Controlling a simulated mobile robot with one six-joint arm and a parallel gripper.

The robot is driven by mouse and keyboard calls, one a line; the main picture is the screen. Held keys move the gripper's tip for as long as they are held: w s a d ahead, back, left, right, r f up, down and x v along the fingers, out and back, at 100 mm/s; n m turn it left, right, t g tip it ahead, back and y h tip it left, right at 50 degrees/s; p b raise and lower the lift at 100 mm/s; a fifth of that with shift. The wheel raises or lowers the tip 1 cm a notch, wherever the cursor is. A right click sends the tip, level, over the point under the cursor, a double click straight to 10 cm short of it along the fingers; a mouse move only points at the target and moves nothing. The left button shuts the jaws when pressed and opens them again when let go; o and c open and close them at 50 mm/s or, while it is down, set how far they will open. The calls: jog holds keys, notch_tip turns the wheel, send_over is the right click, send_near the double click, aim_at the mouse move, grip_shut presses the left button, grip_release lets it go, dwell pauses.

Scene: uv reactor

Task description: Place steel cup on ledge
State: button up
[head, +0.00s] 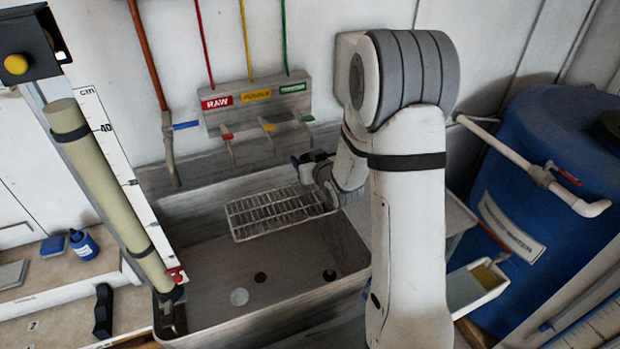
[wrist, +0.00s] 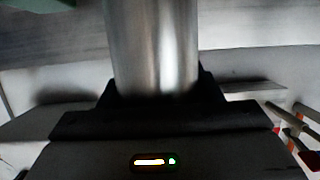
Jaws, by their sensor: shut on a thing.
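The steel cup (wrist: 152,45) fills the upper middle of the wrist view as a shiny, brushed metal cylinder. My gripper (wrist: 153,92) is shut on it, with dark jaws at both sides of its lower visible part. The cup's top end is cut off by the frame. In the head view my gripper (head: 312,160) is small and dark, above the back of the sink near the wire rack, and I cannot make out the cup there. A grey shelf-like surface (head: 450,212) shows right of the sink, partly behind my arm; I cannot tell whether it is the ledge.
The metal sink (head: 215,265) has a wire rack (head: 275,212) across its back part. Three labelled taps (head: 258,110) hang on the wall behind. A blue barrel (head: 535,170) with a white pipe stands right. A slanted tube (head: 105,180) with a scale stands left.

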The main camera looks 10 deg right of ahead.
jog(key=shift+f, duration=2.55)
jog(key=shift+f, duration=0.2)
jog(key=o, duration=1.1)
jog(key=shift+r, duration=0.1)
jog(key=shift+r, duration=0.1)
jog(key=p+v, duration=0.3)
jog(key=v, duration=0.7)
jog(key=shift+r, duration=0.2)
